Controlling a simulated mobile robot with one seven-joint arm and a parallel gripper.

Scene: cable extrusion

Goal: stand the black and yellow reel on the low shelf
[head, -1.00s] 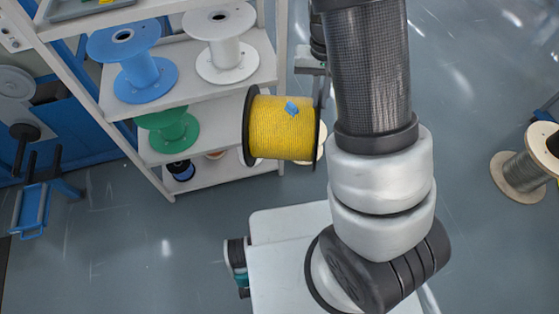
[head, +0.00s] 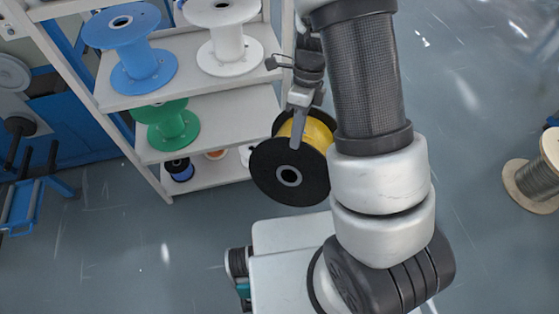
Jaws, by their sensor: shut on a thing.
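The black and yellow reel (head: 290,175) hangs in the air in the head view, in front of the shelf unit's right end and above my base. One black flange with a central hole faces the camera, tilted; the yellow winding shows behind it. My gripper (head: 303,118) is shut on the reel from above; one finger shows across the flange and the other is mostly hidden. The low shelf (head: 235,170) is left of the reel and is partly covered by the shelf above.
A green reel (head: 173,125) stands on the middle shelf, with free board to its right. Blue (head: 137,55) and white (head: 228,45) reels stand above. A small black-blue reel (head: 180,169) stands on the low shelf. A grey cable reel (head: 535,180) is on the floor at right.

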